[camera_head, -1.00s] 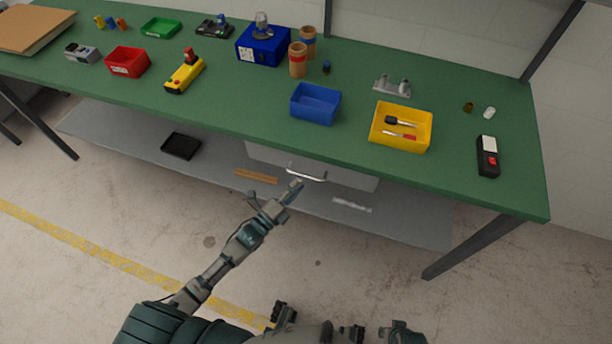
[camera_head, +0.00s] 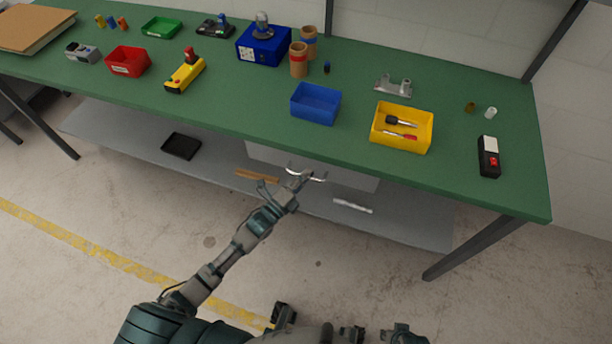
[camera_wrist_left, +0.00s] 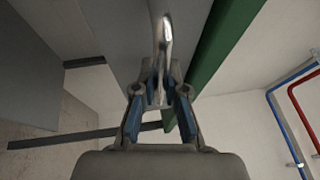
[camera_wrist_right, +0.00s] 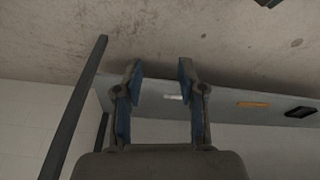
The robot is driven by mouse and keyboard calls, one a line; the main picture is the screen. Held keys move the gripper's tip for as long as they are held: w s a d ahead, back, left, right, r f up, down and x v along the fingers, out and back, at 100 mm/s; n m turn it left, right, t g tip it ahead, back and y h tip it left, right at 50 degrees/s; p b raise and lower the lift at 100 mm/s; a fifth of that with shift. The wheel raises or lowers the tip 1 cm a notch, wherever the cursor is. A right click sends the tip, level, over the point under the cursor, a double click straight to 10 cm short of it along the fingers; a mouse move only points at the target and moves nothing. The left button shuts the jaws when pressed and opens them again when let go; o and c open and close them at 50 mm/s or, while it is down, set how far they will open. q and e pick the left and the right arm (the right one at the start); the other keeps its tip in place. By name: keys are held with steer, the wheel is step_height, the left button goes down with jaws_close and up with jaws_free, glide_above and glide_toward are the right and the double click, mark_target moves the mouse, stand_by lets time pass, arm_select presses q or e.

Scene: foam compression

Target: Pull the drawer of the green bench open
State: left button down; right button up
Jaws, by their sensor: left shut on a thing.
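The green bench (camera_head: 250,100) runs across the head view. Its grey drawer (camera_head: 352,179) hangs under the top and looks closed. The drawer's silver handle (camera_head: 318,178) is a curved bar on its front. My left gripper (camera_head: 299,182) is at the handle. In the left wrist view the left gripper (camera_wrist_left: 158,95) has its fingers shut on the handle (camera_wrist_left: 162,40), which runs up between them. My right gripper (camera_wrist_right: 159,70) shows in the right wrist view, open with nothing between its fingers.
A grey lower shelf (camera_head: 410,227) carries a black tray (camera_head: 181,146), a wooden strip (camera_head: 257,176) and a pale strip (camera_head: 352,206). A blue bin (camera_head: 315,103) and a yellow bin (camera_head: 401,127) stand on the bench above. The floor in front is clear.

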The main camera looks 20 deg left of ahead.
arm_select(q)
steer(key=shift+s+d+f, duration=0.1)
steer(key=shift+s+f, duration=0.05)
arm_select(e)
steer(key=shift+a, duration=0.1)
step_height(320, 180, down, 14)
steer(key=s+p, duration=0.2)
steer(key=p, duration=0.4)
arm_select(q)
steer(key=s+p, duration=0.4)
steer(key=s, duration=2.2)
steer(key=shift+a+f, duration=0.15)
steer(key=shift+a, duration=0.3)
arm_select(e)
steer(key=s+d+f+g, duration=0.1)
steer(key=s+f, duration=0.7)
steer(key=shift+s+d+f, duration=0.2)
steer(key=shift+d+f, duration=0.05)
steer(key=shift+d, duration=0.05)
arm_select(q)
steer(key=shift+s, duration=0.1)
steer(key=c, duration=1.3)
jaws_free()
steer(key=shift+o, duration=0.5)
steer(key=shift+d, duration=0.1)
arm_select(e)
steer(key=shift+d, duration=0.1)
